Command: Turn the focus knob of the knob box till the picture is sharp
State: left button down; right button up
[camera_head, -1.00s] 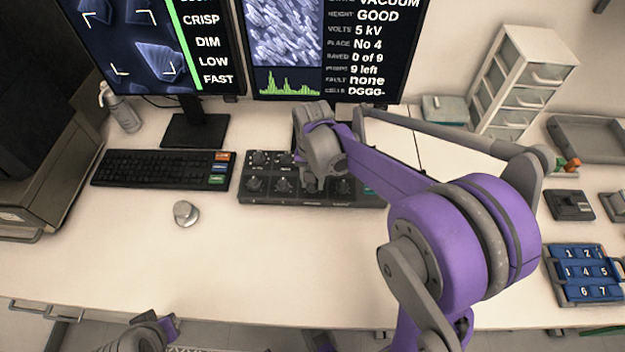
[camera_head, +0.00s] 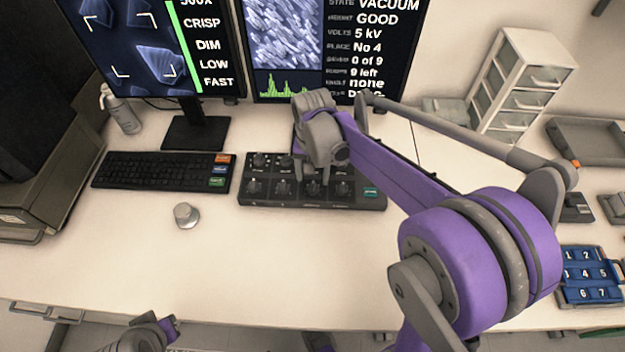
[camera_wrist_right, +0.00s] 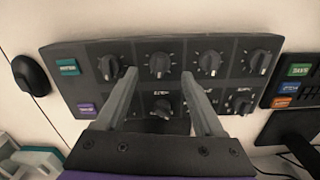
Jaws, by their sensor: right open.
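The knob box (camera_head: 335,200) lies on the desk below the right monitor, with two rows of black knobs. Its labels are too small to tell which knob is focus. My right gripper (camera_wrist_right: 159,73) is open, its two fingers apart over the front row. A front-row knob (camera_wrist_right: 159,65) shows between the fingertips, with no visible contact; it also shows in the head view (camera_head: 312,187). The left monitor (camera_head: 140,40) shows crystal shapes beside the word CRISP. My left gripper (camera_head: 165,330) shows only partly at the bottom edge; its jaws are unclear.
The right monitor (camera_head: 285,40) shows a grainy picture and status text. A keyboard (camera_head: 155,170) and a small silver knob-like thing (camera_head: 186,215) lie left of the box. A drawer unit (camera_head: 520,85) and a blue numbered tray (camera_head: 590,275) stand right.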

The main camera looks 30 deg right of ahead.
aim_at(313, 186)
pick_arm(q)
jog(key=shift+r, duration=0.35)
pick_arm(e)
notch_tip(313, 186, up, 7)
dwell(1.3)
